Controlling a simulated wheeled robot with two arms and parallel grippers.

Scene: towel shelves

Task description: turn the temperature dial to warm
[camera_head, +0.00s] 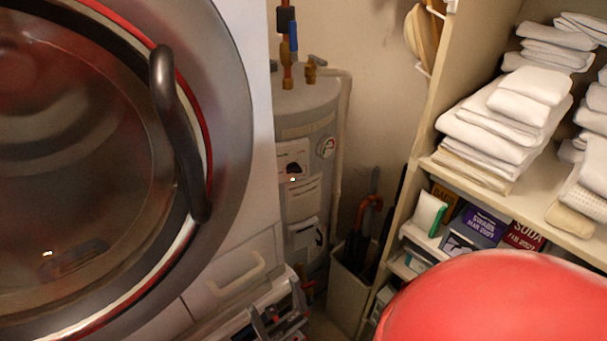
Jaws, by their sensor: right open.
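The dial's setting is too small to read. My right gripper (281,316) shows partly at the bottom edge, in front of the lower cabinet. Its two dark fingers are apart and nothing shows between them. It is below and left of the dial, well apart from it. My left gripper is not in view.
A front-loading washer or dryer with a dark door handle (181,135) fills the left. A bin (348,297) with umbrellas stands right of the heater. Shelves with folded towels (505,119) and boxes are at right. A red rounded shape covers the lower right.

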